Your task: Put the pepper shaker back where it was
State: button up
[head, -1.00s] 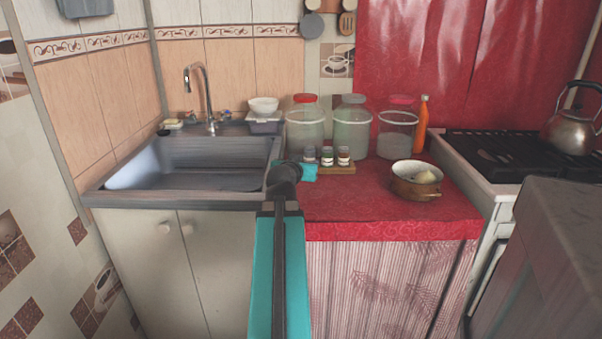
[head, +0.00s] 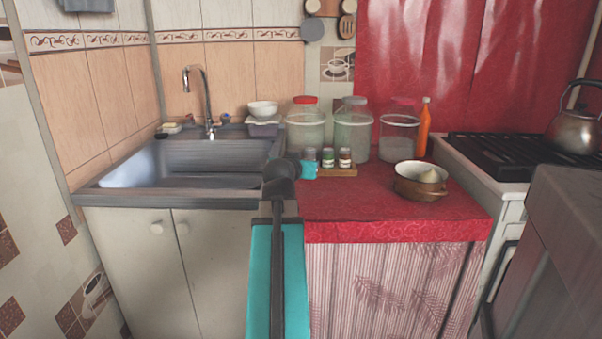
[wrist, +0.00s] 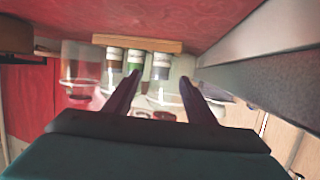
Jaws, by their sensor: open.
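Three small shakers stand in a row on a wooden board (head: 340,173) on the red counter. The left one (head: 311,155) is partly hidden by my gripper, the middle one (head: 328,158) has a green label, and the right one (head: 345,158) a brown label. I cannot tell which is the pepper shaker. My gripper (wrist: 160,80) is open, in front of the board's left end. The wrist view is upside down; there the left shaker (wrist: 162,65) appears between the fingertips, with no clear contact. The gripper's teal body (head: 308,170) hides its fingers in the head view.
Large glass jars (head: 352,132) stand close behind the shakers. A pot (head: 420,188) is to the right, an orange bottle (head: 424,128) behind it. The sink (head: 200,165) lies left. The front of the red counter (head: 350,220) is clear.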

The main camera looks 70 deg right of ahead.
jog(key=shift+a+b, duration=0.8)
jog(key=shift+b, duration=2.05)
jog(key=shift+a+r, duration=0.15)
